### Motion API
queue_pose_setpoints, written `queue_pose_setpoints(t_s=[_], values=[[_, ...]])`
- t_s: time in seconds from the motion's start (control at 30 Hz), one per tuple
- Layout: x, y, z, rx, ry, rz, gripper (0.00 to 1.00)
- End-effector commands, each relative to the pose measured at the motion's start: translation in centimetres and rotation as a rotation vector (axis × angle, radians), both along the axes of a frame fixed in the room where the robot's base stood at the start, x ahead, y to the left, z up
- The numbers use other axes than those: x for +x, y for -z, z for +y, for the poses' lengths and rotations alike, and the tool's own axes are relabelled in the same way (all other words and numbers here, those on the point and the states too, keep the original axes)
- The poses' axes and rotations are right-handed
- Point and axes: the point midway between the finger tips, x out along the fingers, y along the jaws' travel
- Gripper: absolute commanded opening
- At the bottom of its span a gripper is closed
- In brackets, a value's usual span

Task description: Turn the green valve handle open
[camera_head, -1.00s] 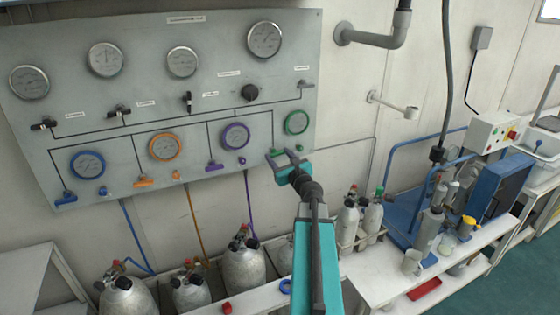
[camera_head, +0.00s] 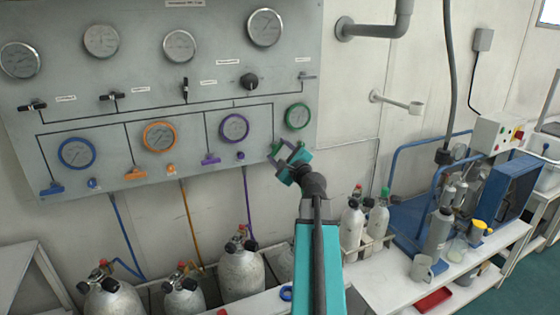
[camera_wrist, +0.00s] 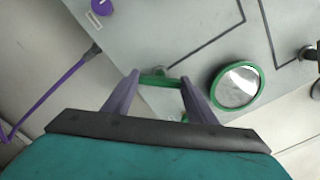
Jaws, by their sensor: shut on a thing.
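The green valve handle (camera_head: 276,149) is on the grey panel (camera_head: 60,115), below the green-rimmed gauge (camera_head: 297,116). My gripper (camera_head: 285,151) is at the handle with its fingers tilted up and to the left. In the wrist view, the green handle (camera_wrist: 158,82) spans the space between the two grey fingers (camera_wrist: 160,90), and the jaws are shut on it. The green-rimmed gauge (camera_wrist: 236,86) is to the right of the fingers there. In the head view the fingers partly hide the handle.
Purple (camera_head: 210,159), orange (camera_head: 134,173) and blue (camera_head: 52,188) handles sit in a row to the left on the panel. Gas cylinders (camera_head: 241,268) stand below. A white bench (camera_head: 400,285) with bottles and a blue machine (camera_head: 508,190) is at the right.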

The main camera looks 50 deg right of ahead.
Motion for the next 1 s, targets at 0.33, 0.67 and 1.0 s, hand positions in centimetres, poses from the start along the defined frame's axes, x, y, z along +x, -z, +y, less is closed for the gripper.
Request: queue_pose_setpoints(t_s=[0.33,0.67,1.0], values=[[-0.07,0.59,-0.09,-0.250,0.002,0.101,0.29],[-0.09,0.48,-0.10,-0.446,0.002,0.182,0.29],[-0.12,0.25,-0.09,-0.533,0.002,0.219,0.29]])
